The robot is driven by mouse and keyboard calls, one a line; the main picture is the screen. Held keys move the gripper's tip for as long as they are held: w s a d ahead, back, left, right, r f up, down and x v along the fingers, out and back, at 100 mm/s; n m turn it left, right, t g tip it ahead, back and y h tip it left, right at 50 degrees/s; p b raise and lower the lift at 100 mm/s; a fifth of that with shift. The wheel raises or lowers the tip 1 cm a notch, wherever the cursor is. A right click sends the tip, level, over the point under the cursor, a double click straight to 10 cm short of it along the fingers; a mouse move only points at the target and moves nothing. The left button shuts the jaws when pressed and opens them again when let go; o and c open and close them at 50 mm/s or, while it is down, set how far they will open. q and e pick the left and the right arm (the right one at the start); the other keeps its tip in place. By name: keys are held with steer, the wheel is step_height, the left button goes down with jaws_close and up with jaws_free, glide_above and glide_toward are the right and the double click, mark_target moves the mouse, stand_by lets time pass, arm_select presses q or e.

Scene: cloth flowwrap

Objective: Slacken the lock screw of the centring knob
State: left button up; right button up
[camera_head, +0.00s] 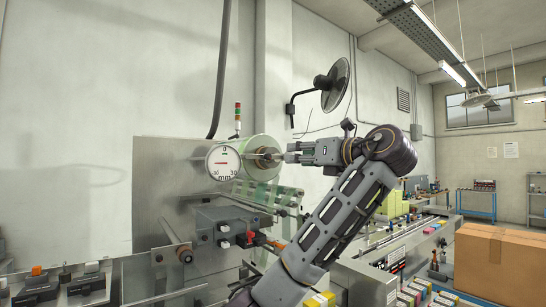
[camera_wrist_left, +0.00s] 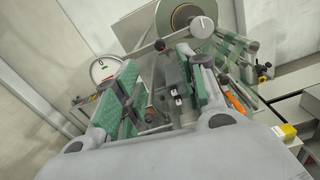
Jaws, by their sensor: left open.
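The film reel (camera_head: 258,146) is mounted on the machine beside a round dial marked in mm (camera_head: 223,162). A knob-like hub (camera_head: 268,155) sits at the reel's near end. In the left wrist view a pale round knob (camera_wrist_left: 203,27) shows in front of the reel (camera_wrist_left: 178,17), with a thin rod and small dark ball (camera_wrist_left: 160,44) to its left. I cannot tell which part is the lock screw. My left gripper (camera_head: 288,153) points at the hub, just right of it. In the wrist view its green-padded fingers (camera_wrist_left: 157,62) are apart with nothing gripped. My right gripper is out of view.
A conveyor (camera_head: 410,232) and a cardboard box (camera_head: 500,262) are at the right. A wall fan (camera_head: 337,85) is above.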

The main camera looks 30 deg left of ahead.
arm_select(q)
steer(key=p, duration=0.2)
glide_toward(269, 156)
steer(key=p+x, duration=0.1)
steer(key=x, duration=0.5)
steer(key=shift+w+a+p, duration=0.15)
steer(key=shift+a+p, duration=0.05)
steer(key=shift+p, duration=0.1)
steer(key=shift+x, duration=0.8)
jaws_close()
